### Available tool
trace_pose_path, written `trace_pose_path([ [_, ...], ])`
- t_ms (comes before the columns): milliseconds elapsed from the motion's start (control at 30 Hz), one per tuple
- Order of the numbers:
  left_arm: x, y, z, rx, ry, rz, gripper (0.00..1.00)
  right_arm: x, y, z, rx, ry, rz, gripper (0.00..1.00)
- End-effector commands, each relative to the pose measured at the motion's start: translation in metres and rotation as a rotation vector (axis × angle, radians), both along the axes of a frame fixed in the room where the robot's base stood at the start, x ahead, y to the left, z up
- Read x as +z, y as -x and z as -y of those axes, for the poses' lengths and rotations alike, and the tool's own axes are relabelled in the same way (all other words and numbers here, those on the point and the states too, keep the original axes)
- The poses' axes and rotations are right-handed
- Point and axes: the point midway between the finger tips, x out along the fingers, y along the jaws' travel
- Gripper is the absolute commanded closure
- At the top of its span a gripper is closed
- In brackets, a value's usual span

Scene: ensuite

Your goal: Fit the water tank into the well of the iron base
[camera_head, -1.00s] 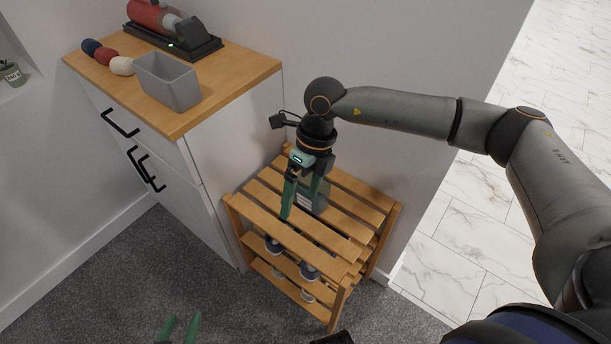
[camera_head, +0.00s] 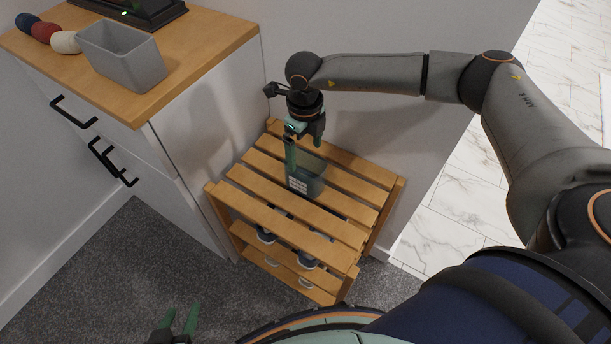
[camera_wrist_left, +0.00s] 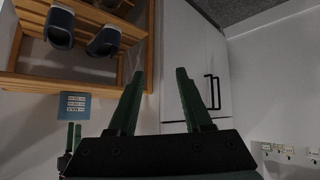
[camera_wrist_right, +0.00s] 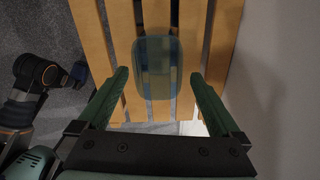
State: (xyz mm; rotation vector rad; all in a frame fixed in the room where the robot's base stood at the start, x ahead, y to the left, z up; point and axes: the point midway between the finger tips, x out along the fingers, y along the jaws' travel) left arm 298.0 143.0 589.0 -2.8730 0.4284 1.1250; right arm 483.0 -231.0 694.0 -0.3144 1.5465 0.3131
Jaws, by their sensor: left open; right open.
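The water tank (camera_head: 308,182) is a translucent grey-blue container with a white label, standing on the top slats of the wooden rack. It also shows in the right wrist view (camera_wrist_right: 157,66) and, with its label, in the left wrist view (camera_wrist_left: 75,106). My right gripper (camera_head: 304,158) is open and points down at the tank. In the right wrist view the tank appears between and beyond the fingertips; contact cannot be told. The black iron base (camera_head: 140,10) with a green light stands on the cabinet, cut off by the top edge. My left gripper (camera_head: 181,320) is open and empty, low over the carpet.
A grey open bin (camera_head: 122,57) and blue, red and cream rounded items (camera_head: 46,32) are on the wooden cabinet top (camera_head: 185,70). The slatted rack (camera_head: 330,225) holds shoes on its lower shelf and stands against the wall and cabinet. Carpet in front is clear.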

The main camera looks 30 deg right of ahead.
Motion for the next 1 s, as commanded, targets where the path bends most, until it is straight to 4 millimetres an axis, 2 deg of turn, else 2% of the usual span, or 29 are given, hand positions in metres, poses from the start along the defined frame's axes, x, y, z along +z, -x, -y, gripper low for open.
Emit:
trace_pose_path([
  [100,-0.002,-0.001,-0.001,0.0,-0.002,0.01,0.5,-0.021,0.004,-0.001,0.0,0.001,-0.005,0.0],
  [300,0.025,-0.025,-0.003,-0.002,-0.003,0.14,0.5,-0.044,0.004,-0.002,0.0,-0.001,-0.002,0.0],
  [633,0.031,-0.029,-0.003,-0.003,-0.002,0.168,0.5,-0.048,0.004,-0.002,0.001,-0.001,-0.002,0.01],
  [1000,0.031,-0.029,-0.003,-0.003,-0.002,0.168,0.5,-0.047,0.004,-0.002,0.001,-0.001,-0.002,0.43],
])
